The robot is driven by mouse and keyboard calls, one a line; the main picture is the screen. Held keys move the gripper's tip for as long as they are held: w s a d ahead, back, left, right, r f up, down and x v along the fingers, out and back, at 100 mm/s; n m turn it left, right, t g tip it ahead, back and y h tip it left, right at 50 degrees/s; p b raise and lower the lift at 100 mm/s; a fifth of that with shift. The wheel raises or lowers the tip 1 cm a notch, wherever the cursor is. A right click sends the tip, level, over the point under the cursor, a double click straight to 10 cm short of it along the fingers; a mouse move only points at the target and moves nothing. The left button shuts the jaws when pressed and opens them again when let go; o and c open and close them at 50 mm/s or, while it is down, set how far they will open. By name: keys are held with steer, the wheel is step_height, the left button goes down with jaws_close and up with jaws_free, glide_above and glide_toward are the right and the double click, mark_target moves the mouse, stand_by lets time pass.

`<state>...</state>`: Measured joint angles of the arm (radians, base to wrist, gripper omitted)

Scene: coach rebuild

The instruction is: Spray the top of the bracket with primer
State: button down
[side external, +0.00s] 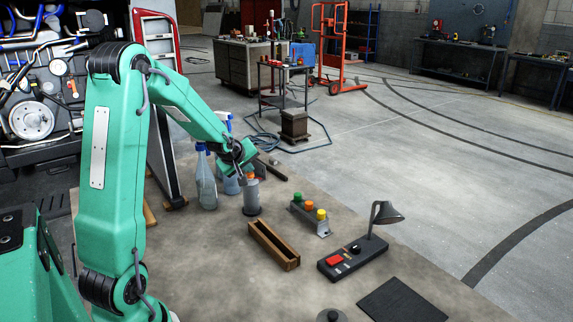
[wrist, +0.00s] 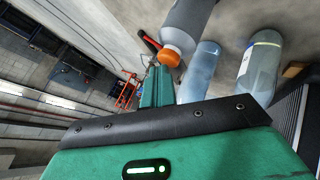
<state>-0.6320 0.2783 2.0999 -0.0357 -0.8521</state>
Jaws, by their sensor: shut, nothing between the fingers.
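A grey can with an orange cap (side external: 252,198) stands on the bench in the side view; it looks like the primer can, but no label is readable. It also shows in the wrist view (wrist: 187,22), cap towards my fingers. My gripper (side external: 247,168) is just above and beside the cap, shut and empty. In the wrist view its fingers (wrist: 157,84) are together beside the orange cap; I cannot tell if they touch it. I cannot surely pick out the bracket; a grey angled piece (side external: 322,231) carries green, orange and yellow knobs or caps.
Two clear spray bottles (side external: 207,190) stand just left of the can. The bench's near left is bare.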

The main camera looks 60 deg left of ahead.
mark_target(249, 176)
steer(key=shift+r, duration=0.1)
stand_by(0.3)
steer(key=shift+r, duration=0.4)
steer(key=shift+r, duration=2.95)
stand_by(0.8)
step_height(249, 176, up, 3)
steer(key=shift+d+f, duration=0.1)
steer(key=shift+f, duration=0.05)
steer(key=shift+f, duration=4.35)
